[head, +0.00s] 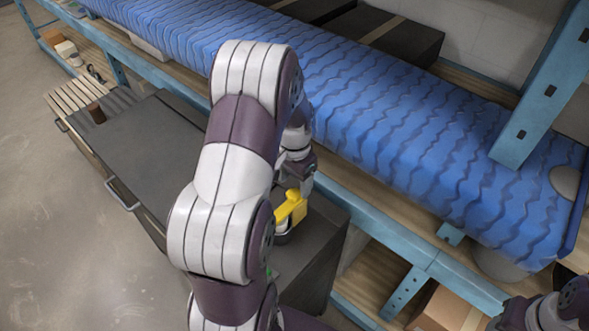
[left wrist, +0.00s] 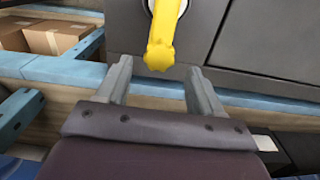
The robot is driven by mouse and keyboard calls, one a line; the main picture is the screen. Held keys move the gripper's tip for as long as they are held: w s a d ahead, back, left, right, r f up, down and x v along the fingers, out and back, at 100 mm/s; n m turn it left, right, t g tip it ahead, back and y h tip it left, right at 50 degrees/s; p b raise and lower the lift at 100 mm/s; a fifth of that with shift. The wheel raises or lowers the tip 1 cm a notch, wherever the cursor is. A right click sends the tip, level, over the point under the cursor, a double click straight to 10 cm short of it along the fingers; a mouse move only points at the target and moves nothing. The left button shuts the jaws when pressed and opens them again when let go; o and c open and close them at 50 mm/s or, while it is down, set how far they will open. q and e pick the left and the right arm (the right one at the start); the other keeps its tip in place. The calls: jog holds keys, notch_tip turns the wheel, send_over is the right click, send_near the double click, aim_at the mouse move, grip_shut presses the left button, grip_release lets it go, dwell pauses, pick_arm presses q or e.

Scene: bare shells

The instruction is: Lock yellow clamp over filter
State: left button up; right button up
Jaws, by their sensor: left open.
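The yellow clamp (head: 290,208) sits on top of the dark cabinet, with its handle sticking out. A small pale part, perhaps the filter (head: 282,225), shows beneath it, mostly hidden by my left arm. In the left wrist view the yellow clamp handle (left wrist: 160,48) points down between the two fingertips of my left gripper (left wrist: 157,68). The fingers are apart, one on each side of the handle tip, and I see no grip on it. In the head view my left gripper (head: 302,180) is just above the clamp, partly hidden by its arm. My right gripper's fingers are not shown.
A long blue covered conveyor (head: 400,130) on a blue frame runs behind the cabinet (head: 140,150). A cardboard box (head: 445,308) sits on the lower shelf. A blue upright post (head: 540,90) stands at right. Part of my right arm shows at the bottom right corner. Open floor lies left.

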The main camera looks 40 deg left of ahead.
pick_arm(q)
notch_tip(320, 180, up, 10)
jog(key=b, duration=0.1)
jog(key=shift+f+b, duration=0.25)
jog(key=shift+b, duration=0.05)
